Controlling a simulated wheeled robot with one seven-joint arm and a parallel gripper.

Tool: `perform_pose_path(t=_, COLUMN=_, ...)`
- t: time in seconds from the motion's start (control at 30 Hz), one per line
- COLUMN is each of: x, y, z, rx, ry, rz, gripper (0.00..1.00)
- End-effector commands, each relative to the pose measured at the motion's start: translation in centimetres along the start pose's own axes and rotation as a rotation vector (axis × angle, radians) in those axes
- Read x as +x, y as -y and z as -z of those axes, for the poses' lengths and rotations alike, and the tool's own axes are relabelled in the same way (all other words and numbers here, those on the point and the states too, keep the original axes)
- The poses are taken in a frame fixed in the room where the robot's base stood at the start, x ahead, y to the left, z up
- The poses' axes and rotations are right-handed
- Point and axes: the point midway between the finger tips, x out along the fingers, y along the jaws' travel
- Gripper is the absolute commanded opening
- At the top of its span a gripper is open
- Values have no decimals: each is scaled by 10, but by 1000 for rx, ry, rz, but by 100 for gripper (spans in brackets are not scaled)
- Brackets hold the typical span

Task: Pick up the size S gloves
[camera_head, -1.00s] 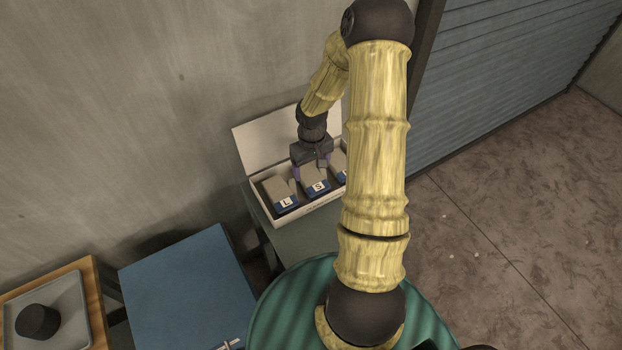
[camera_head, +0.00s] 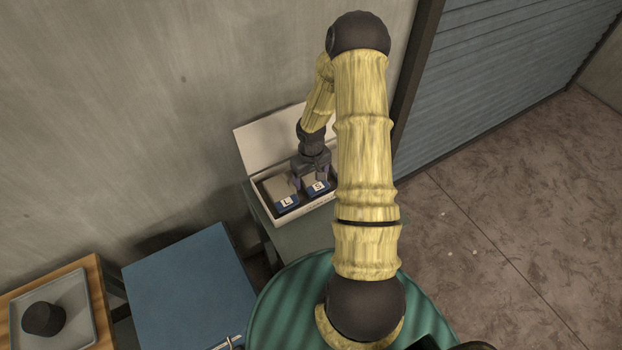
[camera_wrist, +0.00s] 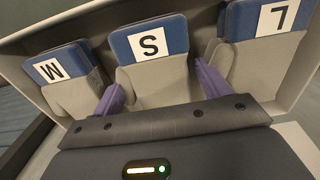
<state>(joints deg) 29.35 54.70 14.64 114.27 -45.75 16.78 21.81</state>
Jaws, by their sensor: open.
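The size S gloves (camera_head: 318,187) are a grey bundle with a blue band and a white S label, lying in an open white box (camera_head: 292,218). In the wrist view the S gloves (camera_wrist: 152,78) are in the middle. My gripper (camera_head: 311,180) is down at the box over the S gloves. In the wrist view my gripper (camera_wrist: 160,95) is open, with one purple finger on each side of the S bundle. I cannot tell whether the fingers touch it.
The L gloves (camera_head: 286,200) lie left of the S gloves in the head view. The M gloves (camera_wrist: 68,78) lie on the other side, close to a finger. The box lid (camera_head: 265,140) stands open against the wall. A blue table (camera_head: 190,285) stands at the lower left.

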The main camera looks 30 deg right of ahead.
Motion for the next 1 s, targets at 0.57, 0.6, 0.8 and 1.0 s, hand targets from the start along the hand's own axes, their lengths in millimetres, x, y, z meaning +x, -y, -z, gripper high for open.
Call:
perform_pose_path(t=0.57, x=0, y=0, z=0, rx=-1, ry=0, rz=0, gripper=28)
perform_pose_path(t=0.6, x=0, y=0, z=0, rx=-1, ry=0, rz=0, gripper=28)
perform_pose_path(t=0.8, x=-1, y=0, z=0, rx=0, ry=0, rz=0, gripper=27)
perform_pose_path(t=1.0, x=-13, y=0, z=1, rx=1, ry=-4, rz=0, gripper=27)
